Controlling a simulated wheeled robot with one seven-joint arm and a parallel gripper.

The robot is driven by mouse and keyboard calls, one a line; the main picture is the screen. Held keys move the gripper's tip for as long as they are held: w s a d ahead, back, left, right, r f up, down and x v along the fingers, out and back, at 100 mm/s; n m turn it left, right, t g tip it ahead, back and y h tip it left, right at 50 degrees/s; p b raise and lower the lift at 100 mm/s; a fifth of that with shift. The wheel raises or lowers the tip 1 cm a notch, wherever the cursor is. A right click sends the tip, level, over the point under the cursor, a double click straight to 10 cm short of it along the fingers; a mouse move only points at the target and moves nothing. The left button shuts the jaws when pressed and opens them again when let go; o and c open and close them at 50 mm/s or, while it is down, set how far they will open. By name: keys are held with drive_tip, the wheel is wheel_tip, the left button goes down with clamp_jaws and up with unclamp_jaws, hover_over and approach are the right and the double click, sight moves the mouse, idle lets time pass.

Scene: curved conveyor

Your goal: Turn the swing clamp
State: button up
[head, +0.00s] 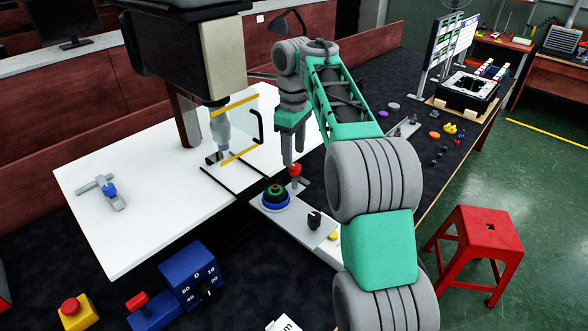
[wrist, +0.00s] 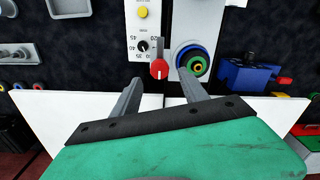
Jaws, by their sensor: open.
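My gripper (head: 293,157) is open, its two grey fingers pointing down over a narrow metal plate (head: 270,212). A red knob (head: 295,170) on a grey stem stands at the fingertips. In the wrist view the red knob (wrist: 159,69) appears between the fingertips, with a grey arm behind it; I cannot tell whether either finger touches it. A grey clamp-like fixture with a blue part (head: 108,190) lies on the white board at the left, away from my gripper. I cannot tell for certain which of these two is the swing clamp.
A blue, black and green round stack (head: 275,197) stands close beside the red knob. A black dial knob (head: 314,219) and a yellow button (head: 333,236) are on the plate too. A clear guard with yellow edges (head: 238,128) stands behind. A blue box (head: 188,278) is at the front.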

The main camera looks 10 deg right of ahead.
sight(294, 165)
wheel_tip(294, 165, down, 4)
drive_tip(key=shift+f+b, duration=0.1)
drive_tip(key=shift+b, duration=1.1)
drive_tip(key=shift+c, duration=0.4)
clamp_jaws()
